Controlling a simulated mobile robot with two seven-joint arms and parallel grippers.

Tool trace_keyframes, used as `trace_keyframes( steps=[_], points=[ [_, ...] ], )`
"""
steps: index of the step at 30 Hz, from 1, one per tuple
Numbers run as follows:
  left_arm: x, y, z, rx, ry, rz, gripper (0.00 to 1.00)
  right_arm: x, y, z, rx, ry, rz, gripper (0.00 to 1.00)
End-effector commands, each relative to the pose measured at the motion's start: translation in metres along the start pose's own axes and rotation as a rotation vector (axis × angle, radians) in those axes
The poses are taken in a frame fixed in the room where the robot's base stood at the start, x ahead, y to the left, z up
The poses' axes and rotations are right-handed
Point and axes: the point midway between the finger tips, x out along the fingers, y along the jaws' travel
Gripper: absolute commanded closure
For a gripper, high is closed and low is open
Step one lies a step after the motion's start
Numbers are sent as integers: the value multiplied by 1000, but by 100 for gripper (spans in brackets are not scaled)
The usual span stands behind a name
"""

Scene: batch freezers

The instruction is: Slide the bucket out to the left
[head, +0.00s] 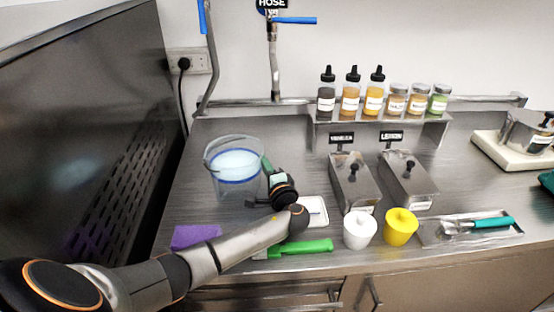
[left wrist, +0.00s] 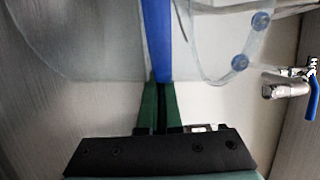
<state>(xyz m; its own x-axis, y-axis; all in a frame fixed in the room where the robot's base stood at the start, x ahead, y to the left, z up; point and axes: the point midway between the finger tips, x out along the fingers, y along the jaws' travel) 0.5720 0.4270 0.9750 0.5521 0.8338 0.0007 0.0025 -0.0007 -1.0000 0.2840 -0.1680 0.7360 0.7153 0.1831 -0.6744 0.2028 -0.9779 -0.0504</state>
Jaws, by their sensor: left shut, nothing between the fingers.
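The bucket (head: 233,182) is clear, with a blue band and pale contents, and stands upright on the steel counter at the left. My left gripper (head: 266,164) is at the bucket's right side, with its green fingers pointing toward the bucket wall. In the left wrist view the shut green fingers (left wrist: 159,98) are close against the bucket's blue band (left wrist: 157,40); I cannot tell if they touch. Nothing is between the fingers. The bucket's handle (left wrist: 215,70) with blue pivots shows to the right of the fingers. My right gripper is not in view.
A purple cloth (head: 195,236) lies in front of the bucket. A dark panel (head: 85,130) stands left of the counter. Two lidded steel containers (head: 353,185), a white tub (head: 360,230) and a yellow tub (head: 400,228) are to the right. A tap (head: 274,60) stands behind.

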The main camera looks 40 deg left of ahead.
Motion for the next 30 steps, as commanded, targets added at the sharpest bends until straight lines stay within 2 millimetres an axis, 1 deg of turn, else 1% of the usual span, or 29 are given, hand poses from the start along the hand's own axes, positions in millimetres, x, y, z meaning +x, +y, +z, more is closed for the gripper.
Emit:
trace_keyframes(
  steps=[13, 17, 20, 27, 30],
  points=[
    [-1, 1, 0, 0, 0, 1, 100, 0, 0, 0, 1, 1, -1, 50],
    [-9, 2, -1, 0, 2, 3, 100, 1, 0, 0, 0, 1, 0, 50],
    [-24, 2, -1, -2, 3, 3, 100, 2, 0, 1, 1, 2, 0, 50],
    [-77, 3, 0, -2, 3, 6, 100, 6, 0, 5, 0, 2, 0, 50],
    [-96, 3, 0, -1, 2, 5, 100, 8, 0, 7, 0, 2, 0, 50]
  ],
)
